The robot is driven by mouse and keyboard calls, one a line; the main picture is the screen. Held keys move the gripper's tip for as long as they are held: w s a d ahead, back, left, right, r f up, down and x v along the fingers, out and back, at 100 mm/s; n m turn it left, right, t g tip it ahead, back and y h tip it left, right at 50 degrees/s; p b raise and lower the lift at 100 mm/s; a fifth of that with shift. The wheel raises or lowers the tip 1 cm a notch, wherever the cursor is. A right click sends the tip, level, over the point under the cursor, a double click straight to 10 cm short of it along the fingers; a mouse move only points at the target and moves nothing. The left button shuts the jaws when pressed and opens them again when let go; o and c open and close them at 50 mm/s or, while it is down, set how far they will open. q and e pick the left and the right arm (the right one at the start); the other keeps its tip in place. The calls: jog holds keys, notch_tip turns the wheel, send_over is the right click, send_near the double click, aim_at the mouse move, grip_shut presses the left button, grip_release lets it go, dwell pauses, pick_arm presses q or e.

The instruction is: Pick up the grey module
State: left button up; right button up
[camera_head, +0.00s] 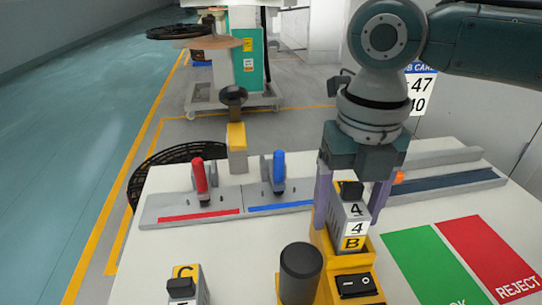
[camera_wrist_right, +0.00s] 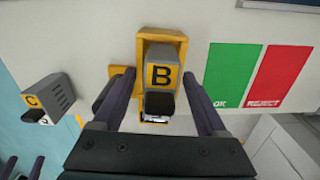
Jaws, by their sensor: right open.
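My right gripper (camera_head: 349,206) is open, with one purple finger on each side of the module. I cannot tell whether the fingers touch it. A second grey module (camera_head: 187,288) with a "C" label is at the bottom left. Two dark fingers at the lower left of the wrist view look like my left gripper (camera_wrist_right: 23,166), spread apart.
A red-handled clamp (camera_head: 199,178) and a blue-handled clamp (camera_head: 279,170) stand behind the holder. A black knob (camera_head: 300,260) and a rocker switch (camera_head: 356,287) are near the front. Green (camera_head: 428,262) and red (camera_head: 487,255) pads lie flat at the right.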

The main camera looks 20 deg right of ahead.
jog(key=c, duration=1.2)
jog(key=shift+r, duration=0.1)
